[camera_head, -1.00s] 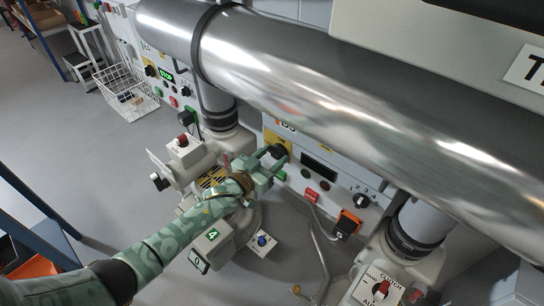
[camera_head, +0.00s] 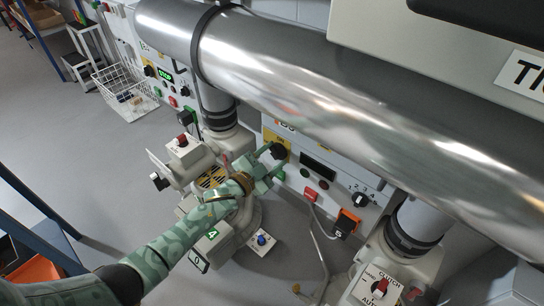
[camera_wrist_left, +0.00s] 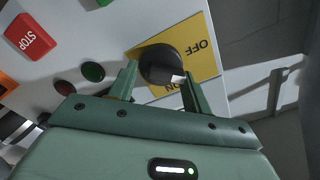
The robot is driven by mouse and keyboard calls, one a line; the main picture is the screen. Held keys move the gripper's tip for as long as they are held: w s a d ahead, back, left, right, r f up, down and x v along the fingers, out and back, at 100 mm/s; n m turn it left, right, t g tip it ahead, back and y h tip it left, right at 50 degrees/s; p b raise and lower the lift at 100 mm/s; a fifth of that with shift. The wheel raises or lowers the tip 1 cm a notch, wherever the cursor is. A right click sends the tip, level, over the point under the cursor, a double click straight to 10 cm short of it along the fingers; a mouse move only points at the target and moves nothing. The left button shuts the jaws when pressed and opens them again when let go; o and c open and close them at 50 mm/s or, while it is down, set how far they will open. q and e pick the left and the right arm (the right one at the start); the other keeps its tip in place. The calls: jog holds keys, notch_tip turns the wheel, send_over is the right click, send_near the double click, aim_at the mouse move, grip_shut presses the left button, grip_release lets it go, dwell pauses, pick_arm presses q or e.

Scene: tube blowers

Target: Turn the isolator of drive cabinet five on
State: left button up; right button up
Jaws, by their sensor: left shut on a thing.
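The isolator is a black round knob (camera_wrist_left: 160,63) on a yellow plate (camera_wrist_left: 201,62) marked OFF and ON. The knob also shows in the head view (camera_head: 278,151), on the pale front of the drive cabinet (camera_head: 340,183). Its white mark lies on the ON side. My left gripper (camera_head: 272,164) is at the knob, its two fingers on either side, shut on it; it also shows in the wrist view (camera_wrist_left: 160,82). The fingers hide part of the plate. The cabinet's number label is partly hidden by the pipe. My right gripper is not in view.
A large shiny pipe (camera_head: 330,95) runs across above the cabinet. A red STOP label (camera_wrist_left: 30,37), buttons and a dark display (camera_head: 318,166) are beside the knob. A grey machine (camera_head: 225,205) stands below my left arm. Open floor (camera_head: 80,150) lies at left.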

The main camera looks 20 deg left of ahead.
pick_arm(q)
jog(key=m, duration=0.3)
jog(key=shift+f+m, duration=0.2)
jog(key=shift+m, duration=0.2)
jog(key=shift+m+b, duration=0.3)
jog(key=shift+m, duration=0.1)
jog(key=shift+s+f+m+b, duration=0.1)
jog(key=shift+m+b, duration=0.5)
jog(key=shift+m, duration=2.2)
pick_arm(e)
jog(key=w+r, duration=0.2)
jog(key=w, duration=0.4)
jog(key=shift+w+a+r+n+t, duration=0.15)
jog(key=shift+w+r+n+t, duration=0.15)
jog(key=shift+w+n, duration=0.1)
pick_arm(q)
jog(key=o, duration=1)
jog(key=shift+c, duration=0.2)
